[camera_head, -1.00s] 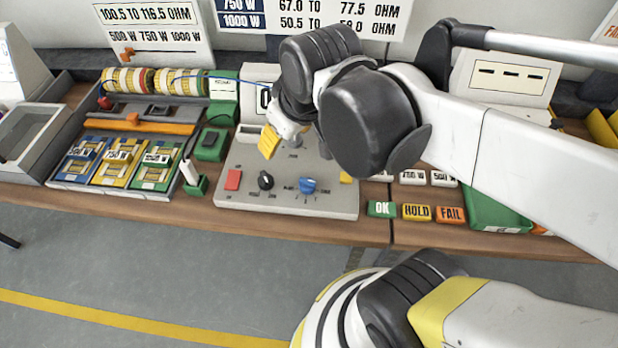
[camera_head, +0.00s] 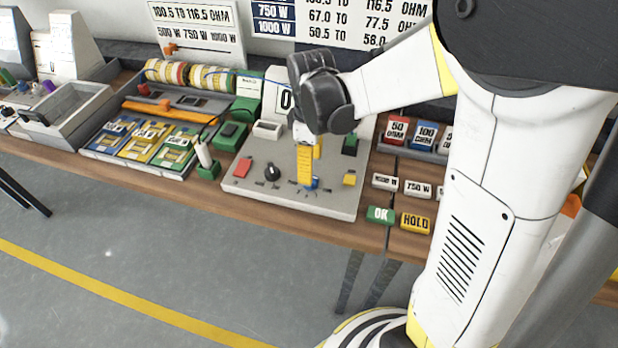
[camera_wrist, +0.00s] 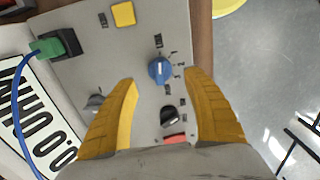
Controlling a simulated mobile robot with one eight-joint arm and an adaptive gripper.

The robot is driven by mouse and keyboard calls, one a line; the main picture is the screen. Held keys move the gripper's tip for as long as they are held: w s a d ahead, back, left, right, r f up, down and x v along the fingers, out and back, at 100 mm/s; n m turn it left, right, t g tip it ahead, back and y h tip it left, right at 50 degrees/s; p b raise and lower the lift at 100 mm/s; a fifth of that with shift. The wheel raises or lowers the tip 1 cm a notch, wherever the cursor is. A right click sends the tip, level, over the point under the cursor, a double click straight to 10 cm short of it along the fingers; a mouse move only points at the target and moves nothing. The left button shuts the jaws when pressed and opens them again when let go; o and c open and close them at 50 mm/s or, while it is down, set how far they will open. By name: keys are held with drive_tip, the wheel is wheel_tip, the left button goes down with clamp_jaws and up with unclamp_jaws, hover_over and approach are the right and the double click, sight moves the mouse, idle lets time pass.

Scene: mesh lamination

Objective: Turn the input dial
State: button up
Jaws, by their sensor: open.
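The grey control panel (camera_head: 325,203) on the bench carries several dials; their labels are too small to read, so I cannot tell which is the input dial. A blue dial (camera_wrist: 159,69) sits between the ends of my open yellow fingers (camera_wrist: 161,79) in the wrist view, with a gap on each side. In the head view my gripper (camera_head: 307,183) points down over the blue dial (camera_head: 313,183) and partly hides it. A black dial (camera_wrist: 170,116) and a grey dial (camera_wrist: 97,103) lie nearer the wrist in the wrist view. The black dial (camera_head: 272,172) is left of my gripper.
A red button (camera_head: 243,168) and a yellow button (camera_head: 349,179) stand on the panel. A meter display (camera_head: 283,98) stands behind it. Green OK (camera_head: 380,214) and yellow HOLD (camera_head: 415,222) blocks lie at the right. A tray of cards (camera_head: 150,143) is at the left.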

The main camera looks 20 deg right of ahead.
wheel_tip(320, 180, down, 6)
drive_tip(key=shift+r+b, duration=0.25)
drive_tip(key=shift+b, duration=0.65)
drive_tip(key=c, duration=1.2)
